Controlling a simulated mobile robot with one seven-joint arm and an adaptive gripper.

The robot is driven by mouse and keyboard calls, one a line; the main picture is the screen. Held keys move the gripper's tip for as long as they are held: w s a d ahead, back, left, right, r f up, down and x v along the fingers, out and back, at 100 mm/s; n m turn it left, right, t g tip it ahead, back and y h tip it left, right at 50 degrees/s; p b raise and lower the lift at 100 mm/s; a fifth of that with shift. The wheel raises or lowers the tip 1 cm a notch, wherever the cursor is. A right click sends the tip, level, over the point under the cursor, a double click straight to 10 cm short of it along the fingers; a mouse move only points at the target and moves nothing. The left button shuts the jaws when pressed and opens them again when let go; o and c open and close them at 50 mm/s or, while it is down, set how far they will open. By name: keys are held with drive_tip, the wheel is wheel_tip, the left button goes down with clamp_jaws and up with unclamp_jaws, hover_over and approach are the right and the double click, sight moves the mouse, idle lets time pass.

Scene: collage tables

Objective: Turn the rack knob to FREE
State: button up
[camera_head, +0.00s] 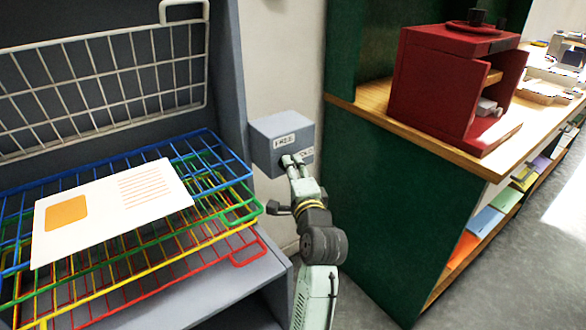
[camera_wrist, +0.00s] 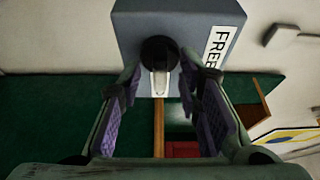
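The grey rack knob box (camera_head: 270,128) is mounted on the wall right of the drying rack. A label reading FREE (camera_head: 284,141) is on its face, and a second label is partly hidden by my gripper. In the wrist view, the black round knob (camera_wrist: 157,50) has a pale pointer (camera_wrist: 158,82) aimed down the picture, with the FREE label (camera_wrist: 215,46) to its right. My gripper (camera_wrist: 160,80) is open, its purple-padded fingers on either side of the knob with gaps showing. It also shows at the box in the head view (camera_head: 291,160).
The wire drying rack (camera_head: 232,160) in blue, green, yellow and red is left of my arm, with a printed sheet (camera_head: 110,208) on it. A green cabinet (camera_head: 380,190) with a wooden top carrying a red press-like unit (camera_head: 425,85) is close on the right.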

drive_tip(key=shift+w, duration=0.1)
drive_tip(key=shift+c, duration=0.4)
clamp_jaws()
drive_tip(key=shift+f, duration=0.1)
